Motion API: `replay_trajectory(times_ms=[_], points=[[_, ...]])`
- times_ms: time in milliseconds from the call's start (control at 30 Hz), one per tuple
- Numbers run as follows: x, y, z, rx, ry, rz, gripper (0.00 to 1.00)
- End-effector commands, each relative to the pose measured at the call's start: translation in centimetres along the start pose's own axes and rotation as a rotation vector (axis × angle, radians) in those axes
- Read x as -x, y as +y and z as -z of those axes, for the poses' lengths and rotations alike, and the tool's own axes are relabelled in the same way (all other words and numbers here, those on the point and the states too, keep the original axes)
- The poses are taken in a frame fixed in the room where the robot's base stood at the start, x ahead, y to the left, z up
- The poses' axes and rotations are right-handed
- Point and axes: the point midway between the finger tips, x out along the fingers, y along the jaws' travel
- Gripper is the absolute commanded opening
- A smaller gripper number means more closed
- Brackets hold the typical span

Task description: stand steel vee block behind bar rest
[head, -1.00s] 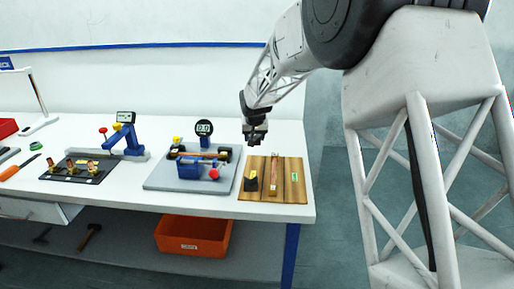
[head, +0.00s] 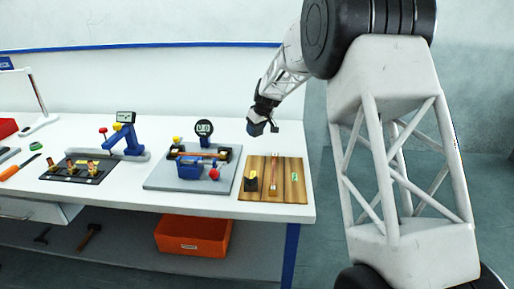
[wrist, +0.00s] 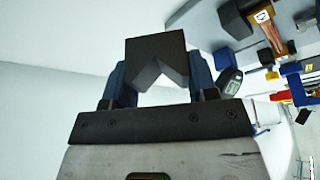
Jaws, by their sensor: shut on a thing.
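The steel vee block (wrist: 156,60) is a dark block with a V-shaped notch. In the wrist view it sits between the two blue fingers of my gripper (wrist: 158,82), which is shut on it, with the notch facing the gripper body. In the head view my gripper (head: 262,126) is tilted in the air above and behind the wooden board; the block is hard to make out there. On the grey plate (head: 160,180), a copper-coloured bar (head: 203,156) lies across dark supports (head: 232,153). I cannot tell for sure which part is the bar rest.
The wooden board (head: 292,188) at the table's right end carries a black block (head: 250,184) with a yellow mark and a thin copper piece (head: 274,172). The white table (head: 280,145) is clear behind the board.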

Motion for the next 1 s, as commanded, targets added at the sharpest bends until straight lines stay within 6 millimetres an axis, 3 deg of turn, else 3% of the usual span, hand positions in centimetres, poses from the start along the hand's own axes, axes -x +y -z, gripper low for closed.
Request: replay_trajectory(times_ms=[600,1000], points=[[-1.6,4.3,3.7,0.491,0.000,0.202,0.09],[-2.0,5.6,4.8,0.659,0.000,0.273,0.09]])
